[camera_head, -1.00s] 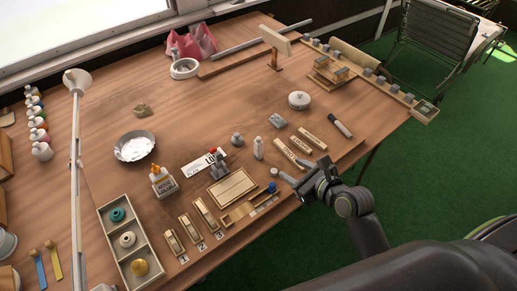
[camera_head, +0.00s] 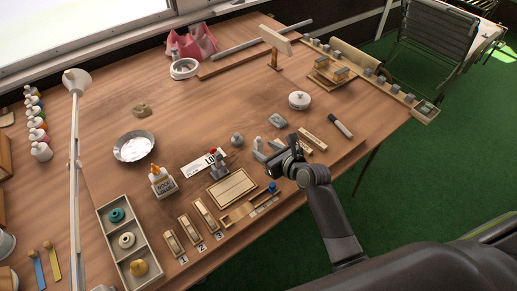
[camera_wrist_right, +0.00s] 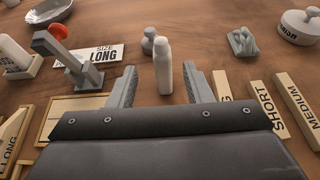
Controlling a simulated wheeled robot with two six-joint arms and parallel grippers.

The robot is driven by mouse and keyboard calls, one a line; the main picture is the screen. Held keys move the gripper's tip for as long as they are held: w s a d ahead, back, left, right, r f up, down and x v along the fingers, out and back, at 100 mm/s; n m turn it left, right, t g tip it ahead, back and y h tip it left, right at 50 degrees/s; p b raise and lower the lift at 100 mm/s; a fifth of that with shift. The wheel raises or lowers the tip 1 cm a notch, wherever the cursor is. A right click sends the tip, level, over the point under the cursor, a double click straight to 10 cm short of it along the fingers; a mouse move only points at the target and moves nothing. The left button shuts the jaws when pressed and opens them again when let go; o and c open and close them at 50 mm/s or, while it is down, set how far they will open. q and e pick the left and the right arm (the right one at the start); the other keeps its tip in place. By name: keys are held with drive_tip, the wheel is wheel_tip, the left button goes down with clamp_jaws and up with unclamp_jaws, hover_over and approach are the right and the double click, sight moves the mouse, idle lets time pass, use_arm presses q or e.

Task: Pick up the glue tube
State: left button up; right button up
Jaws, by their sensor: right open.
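A slim, upright white tube with a rounded cap, which looks like the glue tube (camera_wrist_right: 163,70), stands on the wooden table. No label on it can be read. In the head view its lower part is hidden by my right gripper (camera_head: 266,152). In the right wrist view my right gripper (camera_wrist_right: 159,76) is open, with one finger on either side of the tube's line. The tube stands at about the fingertips, with gaps to both fingers. My left gripper is not in view.
A grey knob-shaped piece (camera_wrist_right: 148,40) stands close behind the tube. A grey lever clamp (camera_wrist_right: 72,62) is left of the fingers and labelled wooden bars (camera_wrist_right: 264,108) lie to the right. A lidded round tin (camera_head: 299,100) is beyond.

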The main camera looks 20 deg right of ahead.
sight(261, 147)
drive_tip(key=shift+f+x, duration=0.15)
drive_tip(key=shift+x, duration=1.2)
drive_tip(key=shift+f+x, duration=0.15)
drive_tip(key=shift+x, duration=1.2)
drive_tip(key=shift+s+d, duration=0.1)
drive_tip(key=shift+d, duration=0.1)
clamp_jaws()
